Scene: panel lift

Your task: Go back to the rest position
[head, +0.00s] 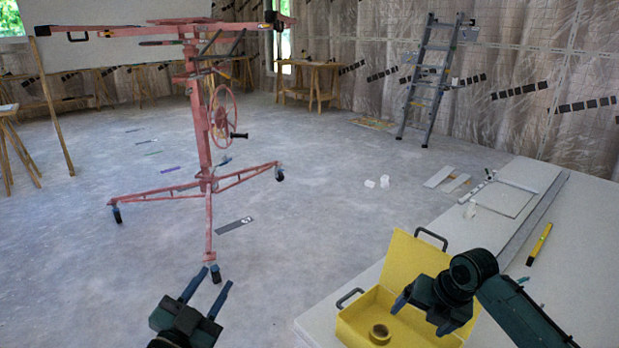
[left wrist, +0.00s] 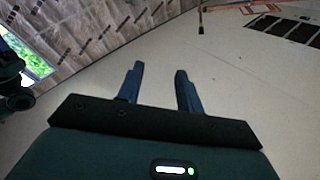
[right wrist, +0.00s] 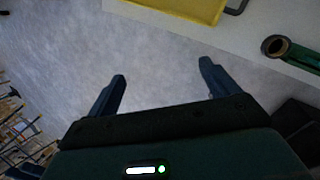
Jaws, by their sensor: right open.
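My left gripper (head: 216,276) is over the floor at the bottom of the head view, in front of the red panel lift's near leg. Its two fingers stand apart with nothing between them, as the left wrist view (left wrist: 158,78) also shows. My right gripper (head: 422,315) is over the open yellow case (head: 408,260) on the table at the lower right. Its fingers are spread wide and empty in the right wrist view (right wrist: 162,82). A roll of tape (head: 380,334) lies inside the case.
The red panel lift (head: 203,130) stands on its wheeled legs on the grey floor. A stepladder (head: 430,82) leans at the back wall.

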